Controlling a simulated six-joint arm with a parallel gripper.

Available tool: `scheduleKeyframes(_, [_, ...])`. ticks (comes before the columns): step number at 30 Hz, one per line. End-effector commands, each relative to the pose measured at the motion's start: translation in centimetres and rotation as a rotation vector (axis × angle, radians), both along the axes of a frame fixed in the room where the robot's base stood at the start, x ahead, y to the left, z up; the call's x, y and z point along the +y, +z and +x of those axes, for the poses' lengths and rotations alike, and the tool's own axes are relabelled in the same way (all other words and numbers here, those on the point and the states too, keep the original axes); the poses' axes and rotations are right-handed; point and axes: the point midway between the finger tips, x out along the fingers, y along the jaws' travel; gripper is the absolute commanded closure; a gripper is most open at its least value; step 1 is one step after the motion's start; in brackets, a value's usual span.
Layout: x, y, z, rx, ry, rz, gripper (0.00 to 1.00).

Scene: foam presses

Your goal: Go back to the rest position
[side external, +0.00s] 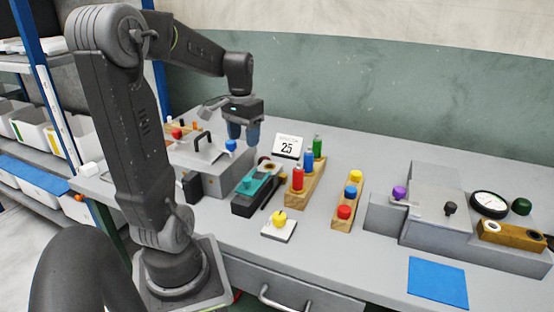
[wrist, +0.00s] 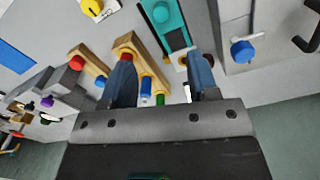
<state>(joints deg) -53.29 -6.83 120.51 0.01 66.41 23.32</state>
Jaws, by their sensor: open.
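My gripper (side external: 243,133) hangs open and empty above the workbench (side external: 330,225), fingers pointing down, between the grey press on the left and the wooden rack on its right. In the wrist view its two blue fingers (wrist: 160,88) are spread apart with nothing held between them. Below and beyond the fingers in that view are a teal block (wrist: 170,22) in a dark fixture and a wooden rack (wrist: 150,62) with red, blue and green pieces. No marked rest position shows.
A grey press (side external: 222,178) with a blue knob stands close to my gripper. A sign reading 25 (side external: 288,146), a second rack (side external: 347,213), a yellow-knobbed plate (side external: 279,228) and a gauge unit (side external: 420,225) stand to the right. A blue mat (side external: 437,283) lies at front right. Air above is free.

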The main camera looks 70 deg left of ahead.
Motion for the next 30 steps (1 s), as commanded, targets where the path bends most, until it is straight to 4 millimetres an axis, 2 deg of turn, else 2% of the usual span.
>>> scheduleKeyframes(4, [-0.7, 0.2, 0.3, -0.008, -0.014, 0.009, 0.46])
scheduleKeyframes(7, [-3.1, 0.7, 1.3, -0.034, -0.062, 0.039, 0.46])
scheduleKeyframes(8, [-4.1, 0.9, 1.6, -0.048, -0.083, 0.053, 0.46])
scheduleKeyframes(13, [-12.2, 2.1, 2.8, -0.170, -0.235, 0.128, 0.46])
scheduleKeyframes(18, [-19.5, 2.7, 1.7, -0.319, -0.379, 0.156, 0.46])
scheduleKeyframes(21, [-22.5, 2.7, 0.5, -0.393, -0.443, 0.151, 0.46])
scheduleKeyframes(25, [-24.7, 2.7, -0.6, -0.457, -0.494, 0.137, 0.46])
scheduleKeyframes(30, [-25.6, 2.6, -1.2, -0.483, -0.514, 0.129, 0.46])
